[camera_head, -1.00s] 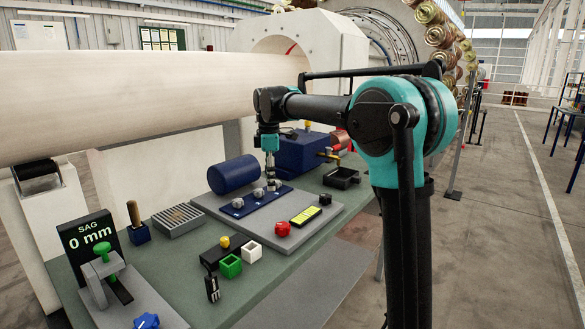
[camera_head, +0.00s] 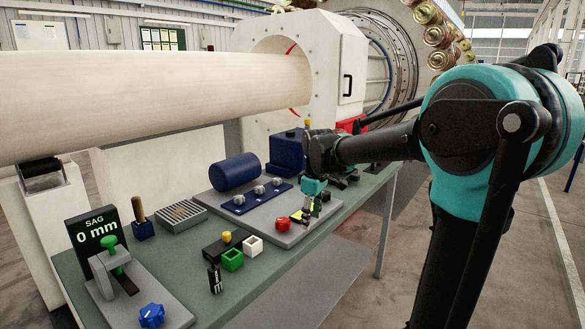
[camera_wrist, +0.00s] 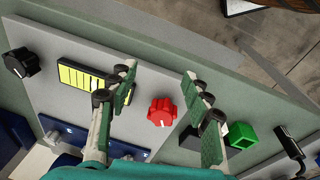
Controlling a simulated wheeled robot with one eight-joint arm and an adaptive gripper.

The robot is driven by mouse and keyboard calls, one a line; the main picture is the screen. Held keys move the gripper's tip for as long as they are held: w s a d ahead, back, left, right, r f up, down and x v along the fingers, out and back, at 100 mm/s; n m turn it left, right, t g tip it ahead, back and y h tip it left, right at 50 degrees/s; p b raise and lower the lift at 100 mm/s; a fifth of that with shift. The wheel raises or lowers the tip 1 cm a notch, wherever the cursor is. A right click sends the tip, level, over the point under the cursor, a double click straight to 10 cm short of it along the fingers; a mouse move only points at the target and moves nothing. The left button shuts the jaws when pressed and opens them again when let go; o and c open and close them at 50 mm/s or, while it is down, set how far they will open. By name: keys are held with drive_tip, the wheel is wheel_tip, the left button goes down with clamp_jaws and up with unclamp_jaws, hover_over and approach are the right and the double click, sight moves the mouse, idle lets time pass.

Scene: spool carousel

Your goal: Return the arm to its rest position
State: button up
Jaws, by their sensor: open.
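My gripper (camera_head: 306,210) hangs low over the right end of the grey panel (camera_head: 284,235) in the head view, in front of the yellow striped display. In the wrist view my gripper (camera_wrist: 158,92) is open, with its two green-padded fingers spread apart and nothing between them but the view of a red knob (camera_wrist: 162,111) on the panel below. The red knob also shows in the head view (camera_head: 283,224), just left of my gripper. The yellow display (camera_wrist: 82,78) lies beside the left finger in the wrist view. My arm is bent and reaches out from the right.
The green bench (camera_head: 215,302) carries a blue cylinder (camera_head: 235,173), green box (camera_head: 232,260), white box (camera_head: 253,246), blue knob (camera_head: 151,315) and SAG display (camera_head: 95,230). A large pale cylinder (camera_head: 150,95) runs behind the bench. Open floor lies at the right.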

drive_tip(key=s+d+f+m+t, duration=0.1)
drive_tip(key=s+d+f+m, duration=0.5)
drive_tip(key=s+f, duration=0.2)
drive_tip(key=s+d+f+m+t, duration=0.1)
drive_tip(key=s+d+f+m, duration=0.4)
drive_tip(key=s, duration=0.7)
wheel_tip(320, 180, down, 4)
drive_tip(key=shift+s+d+f+m+t, duration=0.1)
drive_tip(key=shift+s+d+m+t, duration=0.25)
drive_tip(key=shift+d, duration=0.8)
